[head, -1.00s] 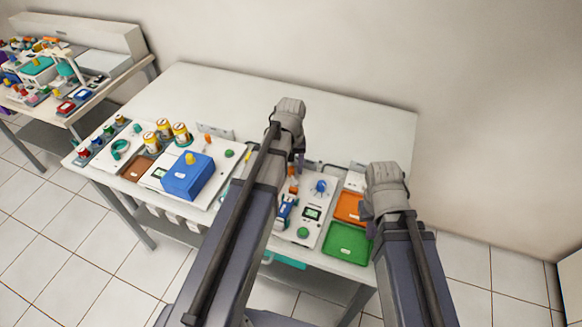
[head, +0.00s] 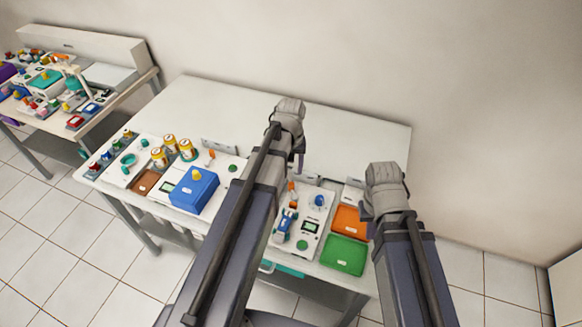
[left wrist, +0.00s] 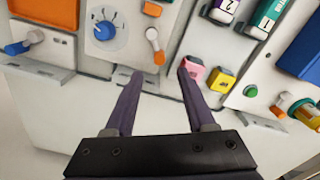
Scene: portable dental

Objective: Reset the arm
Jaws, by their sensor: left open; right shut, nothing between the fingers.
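My left arm (head: 232,220) reaches over the middle of the white table in the head view. In the left wrist view my left gripper (left wrist: 157,72) is open, with two dark purple fingers apart and nothing between them. The fingertips are near the edge of white panels with an orange-and-white tool (left wrist: 153,42), a pink block (left wrist: 193,72) and a yellow block (left wrist: 221,81). My right arm (head: 410,255) stands at the table's right end in the head view. Its fingers are hidden.
A second cluttered table (head: 100,95) is at far left. A wall stands behind.

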